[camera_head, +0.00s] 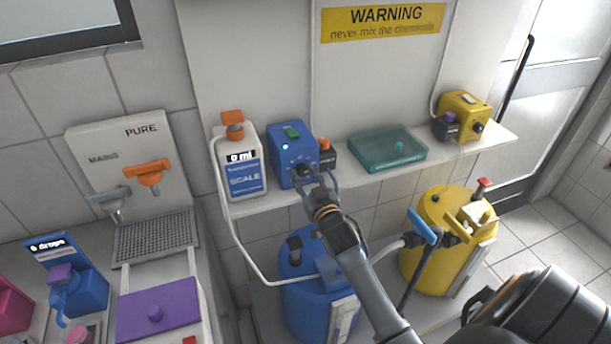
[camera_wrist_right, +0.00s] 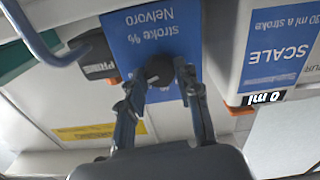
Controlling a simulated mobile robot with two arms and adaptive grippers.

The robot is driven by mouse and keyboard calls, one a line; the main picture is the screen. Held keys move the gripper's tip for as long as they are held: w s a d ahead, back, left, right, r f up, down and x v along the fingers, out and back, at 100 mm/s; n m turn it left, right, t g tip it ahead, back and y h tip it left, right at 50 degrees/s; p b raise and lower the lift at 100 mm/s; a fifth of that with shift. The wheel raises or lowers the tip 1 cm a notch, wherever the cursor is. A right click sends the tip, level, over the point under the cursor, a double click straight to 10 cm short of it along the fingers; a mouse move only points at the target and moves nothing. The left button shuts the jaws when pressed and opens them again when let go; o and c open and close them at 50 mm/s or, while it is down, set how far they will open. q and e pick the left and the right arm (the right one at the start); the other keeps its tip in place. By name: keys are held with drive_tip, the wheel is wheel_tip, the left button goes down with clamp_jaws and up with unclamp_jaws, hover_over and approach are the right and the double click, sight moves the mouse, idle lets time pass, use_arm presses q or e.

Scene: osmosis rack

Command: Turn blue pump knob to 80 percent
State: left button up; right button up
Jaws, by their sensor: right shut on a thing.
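The blue pump (camera_head: 293,150) stands on the white shelf, with a green button and a lit dot on it. Its black knob (camera_head: 304,170) is on the lower front. My right gripper (camera_head: 318,187) reaches up to the knob from below and is shut on it. In the right wrist view, the blue pump (camera_wrist_right: 150,32) appears upside down, and the black knob (camera_wrist_right: 159,70) sits between the fingertips of my right gripper (camera_wrist_right: 160,84). The gripper partly covers the knob, and I cannot read its setting. My left gripper is not in view.
A white SCALE bottle (camera_head: 240,165) reading 0 ml stands left of the pump. An orange-topped black part (camera_head: 327,152) is close on its right. A teal tray (camera_head: 385,150) and a yellow pump (camera_head: 462,112) stand further right. Blue and yellow drums (camera_head: 448,240) are below the shelf.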

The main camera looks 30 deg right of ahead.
drive_tip(key=shift+n, duration=3.2)
drive_tip(key=o, duration=1.2)
drive_tip(key=shift+c, duration=0.2)
drive_tip(key=v, duration=1.2)
